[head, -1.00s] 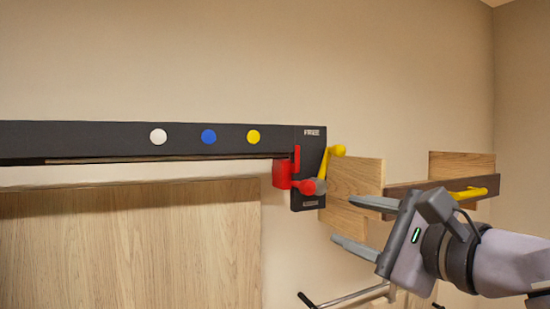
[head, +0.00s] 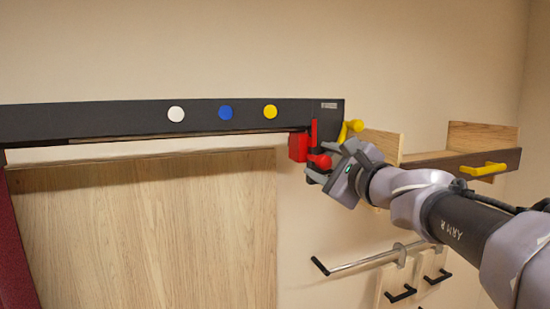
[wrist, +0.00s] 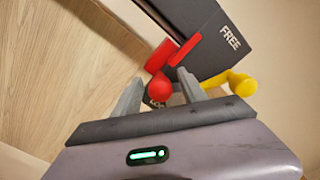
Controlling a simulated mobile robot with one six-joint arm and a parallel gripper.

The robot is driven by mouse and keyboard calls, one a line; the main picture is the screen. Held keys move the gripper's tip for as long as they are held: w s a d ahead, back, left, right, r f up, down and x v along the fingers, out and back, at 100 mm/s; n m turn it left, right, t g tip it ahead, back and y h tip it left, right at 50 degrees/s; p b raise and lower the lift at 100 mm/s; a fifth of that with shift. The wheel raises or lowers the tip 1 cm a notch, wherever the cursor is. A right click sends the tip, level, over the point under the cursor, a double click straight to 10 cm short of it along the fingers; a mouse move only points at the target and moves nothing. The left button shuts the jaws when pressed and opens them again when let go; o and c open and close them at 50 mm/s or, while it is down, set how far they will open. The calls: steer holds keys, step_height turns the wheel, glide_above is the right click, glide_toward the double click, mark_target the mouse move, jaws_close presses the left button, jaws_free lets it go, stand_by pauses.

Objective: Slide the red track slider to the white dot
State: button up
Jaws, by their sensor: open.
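The red track slider (head: 299,147) sits near the right end of the black track, below its edge, with a round red knob (head: 321,160) sticking out. The white dot (head: 176,114) is on the track's face, far to the left of the slider. My gripper (head: 322,164) is at the knob, open. In the wrist view, the knob (wrist: 160,86) shows between the two spread fingers of my gripper (wrist: 158,82); whether either finger touches it cannot be told. The red slider body (wrist: 160,56) shows just beyond the knob.
The black track (head: 100,122) also carries a blue dot (head: 225,112) and a yellow dot (head: 270,111). A yellow knob (head: 354,126) is close on the right, by the wooden shelf (head: 470,160). A wood panel (head: 150,230) lies below the track. A rail with hooks (head: 365,261) is lower right.

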steer(key=shift+s, duration=0.1)
jaws_close()
steer(key=shift+r, duration=0.1)
stand_by(1.2)
